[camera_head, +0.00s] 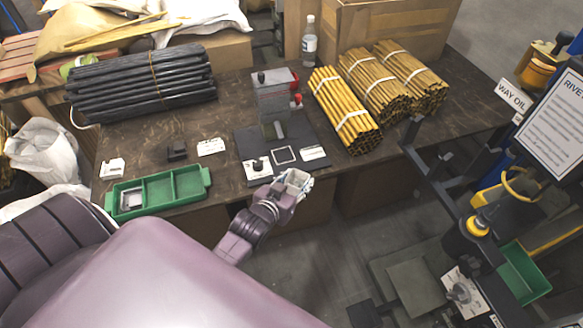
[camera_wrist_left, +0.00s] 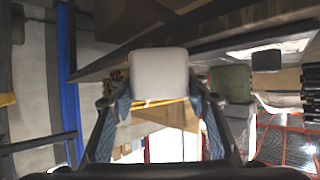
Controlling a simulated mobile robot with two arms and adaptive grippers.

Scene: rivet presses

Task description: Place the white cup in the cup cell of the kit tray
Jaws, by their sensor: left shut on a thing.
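My left gripper (camera_head: 294,184) is in front of the table's near edge, to the right of the kit tray. It is shut on the white cup (camera_head: 298,176), which is partly covered by the fingers. In the left wrist view the pale cup (camera_wrist_left: 160,72) sits between the two fingertips (camera_wrist_left: 160,103). The green kit tray (camera_head: 157,190) lies at the table's left front. Its left cell holds a pale square frame (camera_head: 131,199); its middle and right cells look empty. Which one is the cup cell is not marked. My right gripper is out of view.
A grey press (camera_head: 274,100) stands on a dark mat with white cards behind the gripper. Small blocks (camera_head: 177,150) lie behind the tray. Bundles of dark rods (camera_head: 145,84) and yellow rods (camera_head: 345,112) fill the back. Another green bin (camera_head: 522,272) is at lower right.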

